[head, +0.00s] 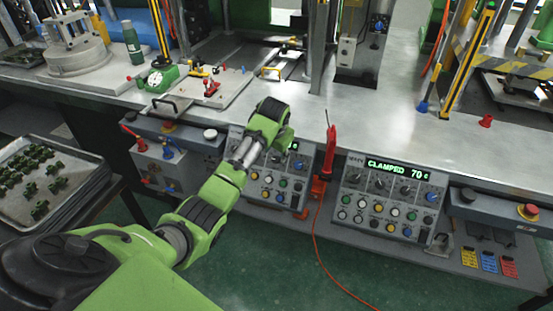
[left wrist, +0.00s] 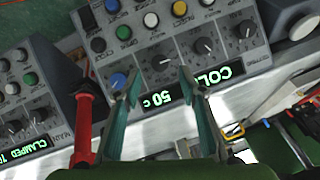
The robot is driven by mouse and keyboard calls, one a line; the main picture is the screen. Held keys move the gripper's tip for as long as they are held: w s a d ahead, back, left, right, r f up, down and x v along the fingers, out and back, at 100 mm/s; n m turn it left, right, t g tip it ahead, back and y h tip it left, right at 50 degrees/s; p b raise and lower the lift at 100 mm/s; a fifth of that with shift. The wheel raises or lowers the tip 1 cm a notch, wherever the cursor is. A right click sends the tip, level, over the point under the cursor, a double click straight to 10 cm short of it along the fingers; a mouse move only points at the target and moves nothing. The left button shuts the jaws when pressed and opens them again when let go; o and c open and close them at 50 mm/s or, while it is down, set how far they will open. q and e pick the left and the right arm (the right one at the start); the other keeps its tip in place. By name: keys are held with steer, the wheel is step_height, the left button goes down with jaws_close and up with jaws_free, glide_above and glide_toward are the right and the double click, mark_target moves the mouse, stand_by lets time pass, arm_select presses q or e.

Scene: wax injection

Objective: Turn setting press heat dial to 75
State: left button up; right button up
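The panel whose label seems to read "SETTING" (left wrist: 225,92) is upside down in the left wrist view. Its green display (left wrist: 193,92) reads "COL…" and "50 c"; the rest is covered. A row of black dials with white pointer marks lies along the display. One dial (left wrist: 162,62) lies between the fingertips of my left gripper (left wrist: 159,72), which is open with its teal fingers spread; contact cannot be told. In the head view my left arm reaches over this panel (head: 264,180) and covers part of it. My right gripper is not in view.
A similar panel (head: 388,198) to the right shows "CLAMPED 70 c". A red handled tool (head: 330,150) with an orange hose stands between the panels. A tray (head: 78,188) of green parts is at left. A red button (head: 529,211) sits at far right.

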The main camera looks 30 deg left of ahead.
mark_target(275, 160)
arm_select(q)
steer(key=shift+x, duration=3)
jaws_close()
